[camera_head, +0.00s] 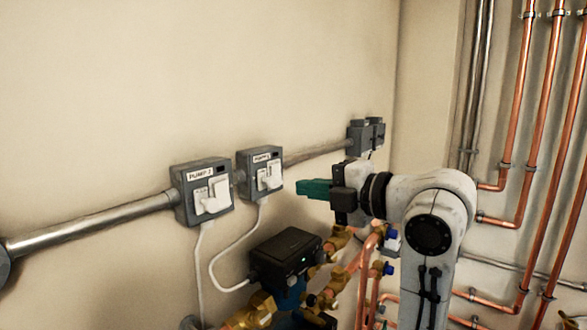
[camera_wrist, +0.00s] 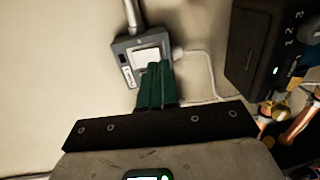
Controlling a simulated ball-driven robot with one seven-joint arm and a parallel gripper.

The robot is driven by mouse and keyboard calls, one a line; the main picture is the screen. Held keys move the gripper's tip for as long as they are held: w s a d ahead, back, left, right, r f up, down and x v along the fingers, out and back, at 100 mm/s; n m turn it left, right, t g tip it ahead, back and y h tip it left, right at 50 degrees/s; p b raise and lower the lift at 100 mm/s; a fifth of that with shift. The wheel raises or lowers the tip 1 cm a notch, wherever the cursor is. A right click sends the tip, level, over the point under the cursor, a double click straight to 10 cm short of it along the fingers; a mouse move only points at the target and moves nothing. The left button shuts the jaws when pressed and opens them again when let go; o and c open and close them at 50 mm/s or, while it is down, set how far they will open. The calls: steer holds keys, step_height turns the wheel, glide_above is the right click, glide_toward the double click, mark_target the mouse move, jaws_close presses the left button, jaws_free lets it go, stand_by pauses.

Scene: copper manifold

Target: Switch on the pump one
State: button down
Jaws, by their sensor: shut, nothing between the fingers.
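Two grey switch boxes with white rocker switches are on the wall in the head view. My gripper (camera_head: 306,188) has green fingers, pressed together and empty. In the head view it points left, to the right of the right box. In the wrist view the shut fingertips (camera_wrist: 158,68) overlap the lower part of a box's white rocker (camera_wrist: 149,53); contact cannot be told. The switch positions are unclear.
A metal conduit (camera_head: 95,222) joins the boxes along the wall. A black pump unit (camera_head: 286,250) sits below, among brass valves (camera_head: 262,308) and copper pipes. More grey boxes (camera_head: 364,135) are farther right. The wall above is clear.

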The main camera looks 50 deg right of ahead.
mark_target(280, 185)
steer(key=w, duration=0.4)
steer(key=shift+f+p, duration=0.25)
steer(key=shift+p, duration=0.05)
